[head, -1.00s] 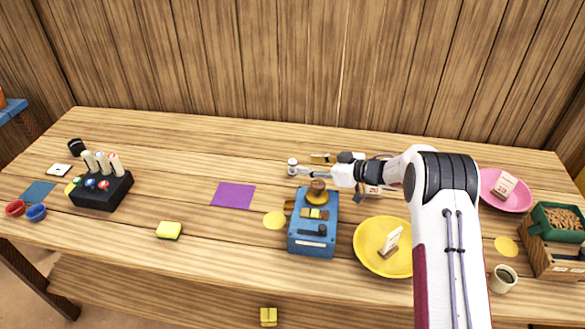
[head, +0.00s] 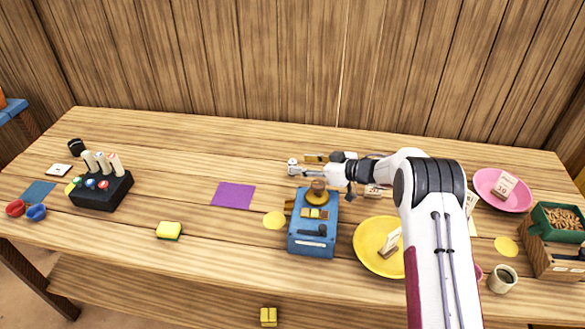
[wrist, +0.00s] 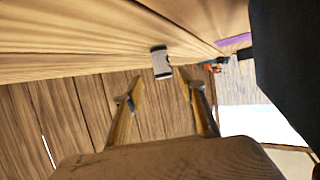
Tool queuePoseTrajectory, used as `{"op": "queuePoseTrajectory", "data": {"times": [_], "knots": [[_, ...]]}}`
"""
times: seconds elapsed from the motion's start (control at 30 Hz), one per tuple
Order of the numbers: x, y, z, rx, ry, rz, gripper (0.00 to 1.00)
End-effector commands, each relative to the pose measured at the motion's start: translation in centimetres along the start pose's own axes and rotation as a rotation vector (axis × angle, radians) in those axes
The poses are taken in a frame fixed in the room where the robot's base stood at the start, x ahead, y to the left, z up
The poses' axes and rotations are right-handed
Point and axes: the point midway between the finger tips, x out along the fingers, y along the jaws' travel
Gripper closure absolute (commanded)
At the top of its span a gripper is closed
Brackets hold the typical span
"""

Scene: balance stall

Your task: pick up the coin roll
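The coin roll (head: 293,168) looks like a short pale cylinder with dark ends, on the table behind the blue scale box. In the wrist view the coin roll (wrist: 162,62) lies just beyond and between the fingertips, with no contact visible. My gripper (wrist: 160,76) is open, its two brass-coloured fingers apart with nothing between them. In the head view my gripper (head: 310,166) reaches leftward toward the roll, and its fingers are small and hard to make out.
The blue box (head: 313,240) with a round brass-brown top stands just in front of my gripper. A yellow plate (head: 367,255) with a card is to its right, and a pink plate (head: 489,178) farther right. A purple mat (head: 233,195) lies left. The table behind is clear.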

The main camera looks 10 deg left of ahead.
Motion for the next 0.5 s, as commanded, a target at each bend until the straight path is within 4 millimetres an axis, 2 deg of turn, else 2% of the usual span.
{"op": "queuePoseTrajectory", "data": {"times": [0.23,0.5], "knots": [[0.8,-0.2,0.1,-0.001,0.000,-0.001,0.60],[3.6,-0.6,0.3,-0.002,0.001,0.000,0.60]]}}
